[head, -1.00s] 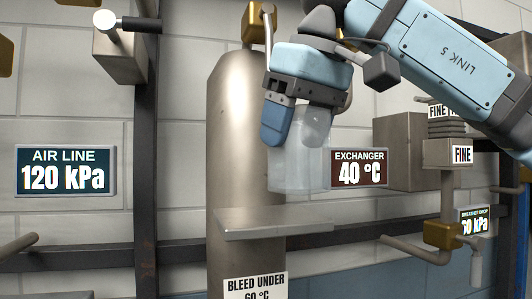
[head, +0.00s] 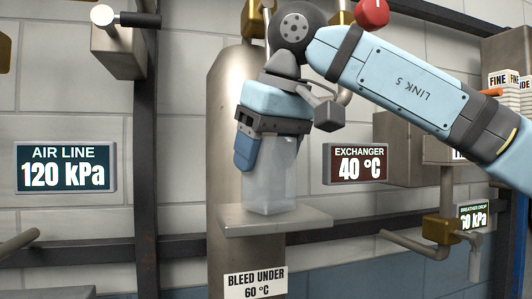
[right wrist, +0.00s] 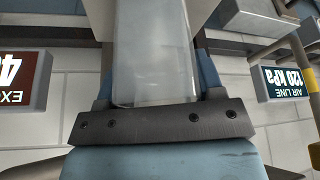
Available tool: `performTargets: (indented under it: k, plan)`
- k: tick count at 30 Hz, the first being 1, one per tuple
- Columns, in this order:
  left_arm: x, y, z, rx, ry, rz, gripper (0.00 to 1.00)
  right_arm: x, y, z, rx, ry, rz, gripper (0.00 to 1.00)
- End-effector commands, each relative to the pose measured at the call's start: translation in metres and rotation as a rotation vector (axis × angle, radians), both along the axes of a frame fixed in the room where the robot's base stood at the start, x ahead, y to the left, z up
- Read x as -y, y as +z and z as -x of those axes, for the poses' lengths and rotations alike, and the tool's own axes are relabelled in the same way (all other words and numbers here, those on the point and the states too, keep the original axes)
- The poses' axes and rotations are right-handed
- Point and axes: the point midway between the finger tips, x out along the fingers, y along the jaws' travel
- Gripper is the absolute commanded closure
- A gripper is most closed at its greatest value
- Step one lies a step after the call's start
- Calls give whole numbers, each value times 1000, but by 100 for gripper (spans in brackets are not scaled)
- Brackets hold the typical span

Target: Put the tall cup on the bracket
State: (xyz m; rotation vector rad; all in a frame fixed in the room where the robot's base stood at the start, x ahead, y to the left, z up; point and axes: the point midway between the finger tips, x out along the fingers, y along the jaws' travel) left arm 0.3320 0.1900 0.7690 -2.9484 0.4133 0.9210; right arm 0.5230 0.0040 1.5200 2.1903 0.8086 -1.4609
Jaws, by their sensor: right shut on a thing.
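The tall cup (head: 270,188) is a translucent pale, square-sided vessel. My right gripper (head: 260,153) is shut on its upper part and holds it upright. The bracket (head: 300,221) is a flat grey plate in front of the tall metal cylinder. The cup's base is at the plate's top, left of its middle; I cannot tell whether it touches or hovers just above. In the right wrist view the cup (right wrist: 152,50) is between the two blue fingers. My left gripper is not in view.
The metal cylinder (head: 226,120) stands right behind the cup. An exchanger sign (head: 355,164) reading 40 °C is to the right, an air line sign (head: 66,167) to the left. A pipe with a brass fitting (head: 437,228) sticks out at the right.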

Motion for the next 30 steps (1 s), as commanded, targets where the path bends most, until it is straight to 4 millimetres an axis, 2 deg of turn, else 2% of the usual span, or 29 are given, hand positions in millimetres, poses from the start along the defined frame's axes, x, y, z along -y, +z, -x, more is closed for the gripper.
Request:
performTargets:
  k: [2, 3, 6, 17, 20, 30]
  plan:
    - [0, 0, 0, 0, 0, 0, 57, 0, -3, 0, 0, 0, 0, 63]
    - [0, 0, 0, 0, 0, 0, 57, 0, -3, 0, 0, -1, 0, 34]
    - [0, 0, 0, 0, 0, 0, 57, 0, -3, 0, 0, -1, 0, 13]
    - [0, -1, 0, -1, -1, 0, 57, 0, 4, 1, 0, 0, 0, 13]
    - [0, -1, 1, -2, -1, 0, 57, 4, 16, 4, 2, 0, -1, 13]
    - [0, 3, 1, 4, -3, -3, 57, 22, 83, 25, 1, -1, -2, 13]
